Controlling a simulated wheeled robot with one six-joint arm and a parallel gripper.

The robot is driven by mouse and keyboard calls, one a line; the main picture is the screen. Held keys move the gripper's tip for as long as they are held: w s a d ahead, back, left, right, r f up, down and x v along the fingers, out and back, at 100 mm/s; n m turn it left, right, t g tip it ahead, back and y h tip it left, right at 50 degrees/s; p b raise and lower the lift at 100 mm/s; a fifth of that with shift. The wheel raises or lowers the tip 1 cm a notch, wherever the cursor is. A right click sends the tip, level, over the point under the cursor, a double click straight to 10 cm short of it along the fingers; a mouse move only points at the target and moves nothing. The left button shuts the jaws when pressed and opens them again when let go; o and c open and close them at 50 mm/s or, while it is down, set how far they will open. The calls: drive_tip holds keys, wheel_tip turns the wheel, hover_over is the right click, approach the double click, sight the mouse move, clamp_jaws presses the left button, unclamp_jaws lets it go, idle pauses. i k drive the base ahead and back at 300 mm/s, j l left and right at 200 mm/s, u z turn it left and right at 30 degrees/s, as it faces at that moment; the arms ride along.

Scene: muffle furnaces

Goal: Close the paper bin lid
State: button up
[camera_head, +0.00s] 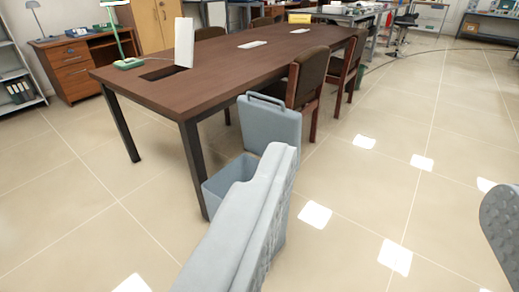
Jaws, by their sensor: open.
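The paper bin (222,180) is a blue-grey box on the floor, beside the near right leg of the long table. Its lid (270,124) stands upright at the back of the bin, with a handle at its top edge, so the bin is open. My gripper (390,182) is open and empty. Its large grey left finger overlaps the bin in the picture and hides the bin's right and lower part. Its right finger shows at the right edge. I cannot tell whether the left finger touches the bin.
A long brown table (220,64) stands behind the bin, with a dark metal leg (194,165) close to it. Brown chairs (308,78) stand along the table's right side, behind the lid. The tiled floor (400,120) to the right is clear.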

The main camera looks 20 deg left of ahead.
sight(263, 123)
drive_tip(key=i+j, duration=0.15)
drive_tip(key=j, duration=0.2)
drive_tip(key=i+j, duration=0.35)
drive_tip(key=j, duration=0.3)
drive_tip(key=i+j, duration=0.2)
drive_tip(key=j, duration=0.15)
drive_tip(key=z, duration=0.05)
